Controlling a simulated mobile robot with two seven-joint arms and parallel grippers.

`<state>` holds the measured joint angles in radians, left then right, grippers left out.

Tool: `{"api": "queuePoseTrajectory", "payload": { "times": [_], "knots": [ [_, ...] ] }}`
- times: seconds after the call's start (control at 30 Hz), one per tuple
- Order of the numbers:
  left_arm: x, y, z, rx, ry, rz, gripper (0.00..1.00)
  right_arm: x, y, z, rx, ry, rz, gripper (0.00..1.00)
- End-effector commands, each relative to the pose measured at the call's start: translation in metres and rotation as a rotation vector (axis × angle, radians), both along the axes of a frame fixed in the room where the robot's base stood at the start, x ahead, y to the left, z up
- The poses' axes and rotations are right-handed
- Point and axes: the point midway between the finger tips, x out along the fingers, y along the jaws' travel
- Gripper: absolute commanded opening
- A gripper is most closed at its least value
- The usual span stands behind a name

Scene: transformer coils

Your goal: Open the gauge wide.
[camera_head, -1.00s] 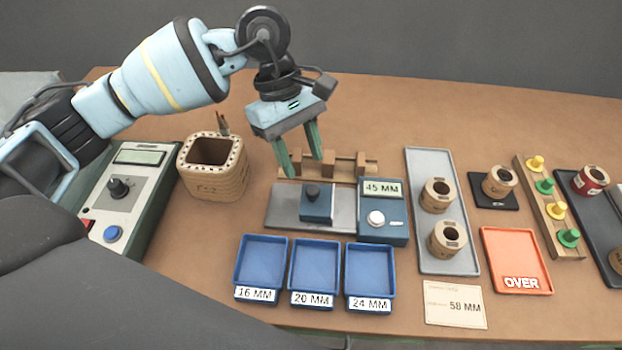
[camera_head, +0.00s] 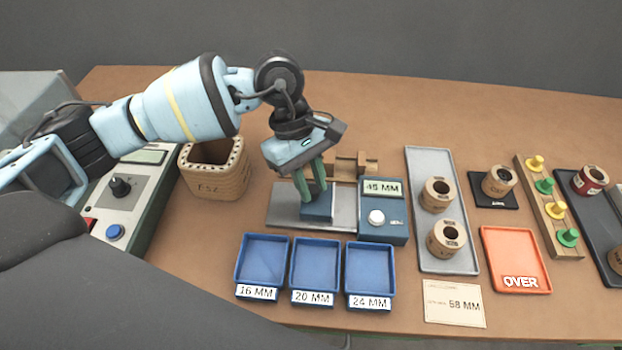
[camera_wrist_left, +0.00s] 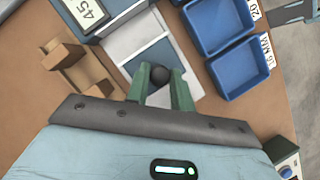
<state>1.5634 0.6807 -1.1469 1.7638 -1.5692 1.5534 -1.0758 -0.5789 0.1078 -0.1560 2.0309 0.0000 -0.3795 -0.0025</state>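The gauge is a grey plate (camera_head: 345,207) with a blue sliding block (camera_head: 317,211) and a blue display box (camera_head: 383,228) at its right end. The display reads 45 MM, and a white button (camera_head: 376,217) sits below it. The block stands left of the box with a gap between them. My left gripper (camera_head: 313,194) points down over the block, its green fingers on either side of the block's black knob. In the left wrist view the knob (camera_wrist_left: 161,76) fills the space between the fingertips. The fingers hide the knob in the head view. My right gripper is not in view.
A wooden rack (camera_head: 355,165) stands behind the gauge. Three blue trays (camera_head: 316,290) lie in front. A wooden box (camera_head: 213,185) and a control panel (camera_head: 125,205) stand left. A grey tray (camera_head: 436,166) with two coils and an orange OVER tray (camera_head: 515,245) lie right.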

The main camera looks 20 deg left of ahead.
Motion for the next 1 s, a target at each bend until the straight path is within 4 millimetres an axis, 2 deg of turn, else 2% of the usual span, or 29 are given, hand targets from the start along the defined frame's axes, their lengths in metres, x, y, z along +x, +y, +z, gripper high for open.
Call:
{"api": "queuePoseTrajectory", "payload": {
  "times": [0.03,0.13,0.37,0.6,0.7,0.97,1.0],
  "knots": [
    [0.000,0.000,0.000,0.000,0.000,0.000,0.13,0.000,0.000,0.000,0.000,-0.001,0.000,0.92],
    [0.000,0.000,0.000,0.000,0.000,0.000,0.00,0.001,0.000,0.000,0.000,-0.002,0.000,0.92],
    [0.000,0.003,0.000,0.000,0.000,0.001,0.00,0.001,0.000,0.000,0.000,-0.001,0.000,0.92],
    [-0.009,0.034,0.000,-0.001,0.000,0.004,0.00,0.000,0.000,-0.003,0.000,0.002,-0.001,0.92],
    [-0.011,0.040,0.000,0.000,-0.001,0.004,0.00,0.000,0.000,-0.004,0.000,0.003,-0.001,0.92],
    [-0.011,0.041,0.001,-0.001,-0.002,0.002,0.00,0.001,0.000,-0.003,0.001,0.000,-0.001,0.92],
    [-0.011,0.041,0.001,-0.001,-0.002,0.002,0.24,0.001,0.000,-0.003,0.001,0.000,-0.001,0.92]
  ]
}}
